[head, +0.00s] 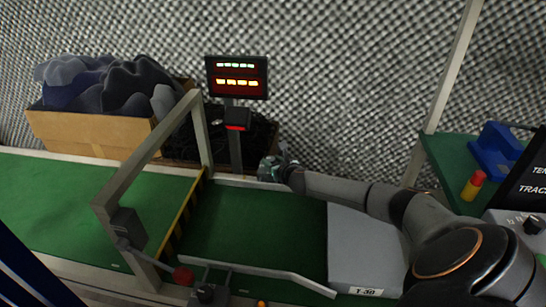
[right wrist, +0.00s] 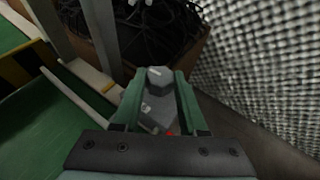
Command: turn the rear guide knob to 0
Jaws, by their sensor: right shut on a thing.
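The rear guide knob (right wrist: 157,95) is a grey, faceted knob, seen between the green fingers of my right gripper (right wrist: 158,92) in the right wrist view. The fingers are closed on its two sides. In the head view my right gripper (head: 274,166) reaches over the far edge of the green conveyor belt (head: 248,222), at the rear guide rail. There the gripper largely hides the knob. A red mark shows just below the knob in the wrist view; I cannot read any scale or the knob's setting. My left gripper is out of view.
A grey metal frame (head: 150,150) spans the belt left of my gripper. A post with a lit display (head: 236,77) stands behind. A front knob (head: 205,294) sits at the near rail.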

